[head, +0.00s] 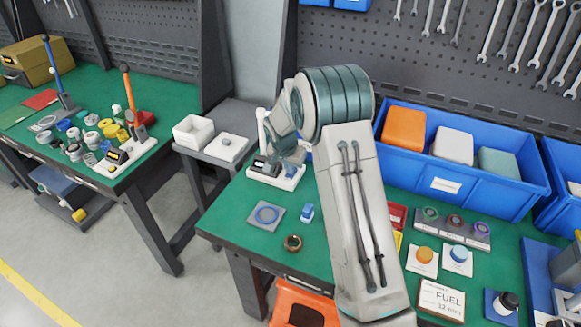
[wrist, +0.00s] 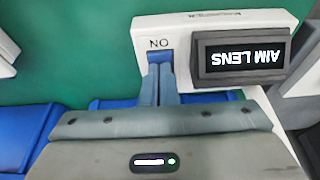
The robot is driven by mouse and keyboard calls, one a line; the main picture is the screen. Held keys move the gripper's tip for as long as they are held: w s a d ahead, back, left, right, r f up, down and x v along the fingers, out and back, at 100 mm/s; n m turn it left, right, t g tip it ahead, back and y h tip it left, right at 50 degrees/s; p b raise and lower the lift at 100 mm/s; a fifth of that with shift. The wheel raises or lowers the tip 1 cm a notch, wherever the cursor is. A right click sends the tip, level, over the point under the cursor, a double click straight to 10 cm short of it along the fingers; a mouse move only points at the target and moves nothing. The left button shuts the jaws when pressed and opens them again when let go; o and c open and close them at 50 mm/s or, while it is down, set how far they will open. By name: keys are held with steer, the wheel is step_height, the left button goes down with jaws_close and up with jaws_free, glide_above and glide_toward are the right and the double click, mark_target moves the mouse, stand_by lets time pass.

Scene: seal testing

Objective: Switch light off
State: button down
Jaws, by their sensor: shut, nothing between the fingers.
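The light's white base (head: 284,182) stands on the green table in the head view, behind my arm, with a white post rising from it. In the wrist view the base (wrist: 215,20) shows upside down, with a dark display (wrist: 240,80) reading "AIM LENS". A blue switch (wrist: 159,58) sits beside the display, next to an "ON" label. My gripper (wrist: 159,78) is shut and empty, its fingertips at the switch; I cannot tell whether they touch it. The fingers hide part of the switch. The light's head is not clearly visible.
A blue bin (head: 460,183) with coloured blocks stands at the back right. A ring on a grey pad (head: 267,215), a small blue part (head: 307,212) and a brass ring (head: 292,243) lie in front of the base. Another table (head: 170,100) stands at left.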

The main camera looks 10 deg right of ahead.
steer(key=shift+d+r, duration=0.1)
steer(key=shift+r, duration=0.15)
steer(key=v, duration=1.3)
steer(key=shift+r, duration=0.3)
steer(key=shift+s, duration=0.1)
steer(key=s+d+r+n, duration=0.1)
steer(key=s+n, duration=0.1)
steer(key=s, duration=0.9)
steer(key=s+d+r+n+y, duration=0.1)
steer(key=s+d+r+n, duration=0.1)
steer(key=s, duration=0.9)
steer(key=s+d+r+n+y, duration=0.1)
steer(key=s+r+n, duration=0.1)
steer(key=s, duration=0.9)
steer(key=shift+d+r+n, duration=0.2)
steer(key=shift+d+n, duration=0.2)
steer(key=shift+d, duration=0.1)
